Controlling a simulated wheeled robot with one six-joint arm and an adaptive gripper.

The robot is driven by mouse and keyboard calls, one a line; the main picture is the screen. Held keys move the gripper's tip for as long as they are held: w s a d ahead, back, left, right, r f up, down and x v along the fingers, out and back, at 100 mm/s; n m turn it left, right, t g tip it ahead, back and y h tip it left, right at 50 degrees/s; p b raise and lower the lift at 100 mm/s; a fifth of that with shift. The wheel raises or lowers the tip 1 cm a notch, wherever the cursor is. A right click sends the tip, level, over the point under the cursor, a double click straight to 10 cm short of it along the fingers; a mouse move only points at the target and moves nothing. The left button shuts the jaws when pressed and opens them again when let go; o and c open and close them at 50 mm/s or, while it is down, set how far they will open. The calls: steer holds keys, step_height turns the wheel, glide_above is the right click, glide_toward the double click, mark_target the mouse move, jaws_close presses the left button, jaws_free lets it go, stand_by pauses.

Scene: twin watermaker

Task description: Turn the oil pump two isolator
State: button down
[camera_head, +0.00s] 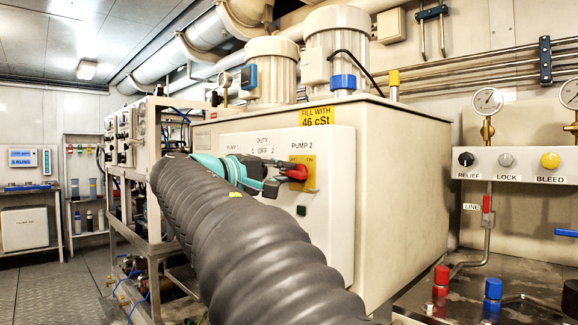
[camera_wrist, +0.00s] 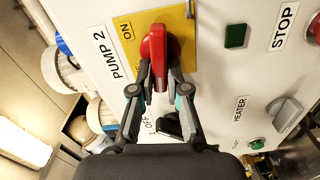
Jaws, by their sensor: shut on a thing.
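The oil pump two isolator is a red handle (camera_head: 296,172) on a yellow plate (camera_head: 311,184), under the PUMP 2 label on the pale cabinet front. In the wrist view the red handle (camera_wrist: 157,48) stands upright in the picture, with the word ON on the yellow plate (camera_wrist: 126,32) to its left. My gripper (camera_head: 281,180) reaches it from the left in the head view. In the wrist view my gripper (camera_wrist: 159,84) has one finger on each side of the handle's near end and is shut on it. The fingers partly cover the handle's lower part.
A green button (camera_wrist: 236,36) sits right of the handle in the wrist view. A grey HEATER knob (camera_wrist: 285,113) and a STOP label (camera_wrist: 285,27) are farther right. A dark selector switch (camera_wrist: 169,125) lies close to the fingers. Gauges (camera_head: 487,101) and pipes stand at the right.

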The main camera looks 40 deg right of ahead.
steer(key=shift+w+f+n+p, duration=0.15)
steer(key=shift+n+p, duration=0.15)
steer(key=shift+n, duration=0.5)
steer(key=c, duration=1.2)
jaws_free()
steer(key=shift+w+a, duration=0.1)
steer(key=shift+a, duration=0.1)
steer(key=shift+o, duration=0.2)
steer(key=shift+d, duration=0.15)
steer(key=s+a, duration=0.1)
steer(key=a, duration=1.1)
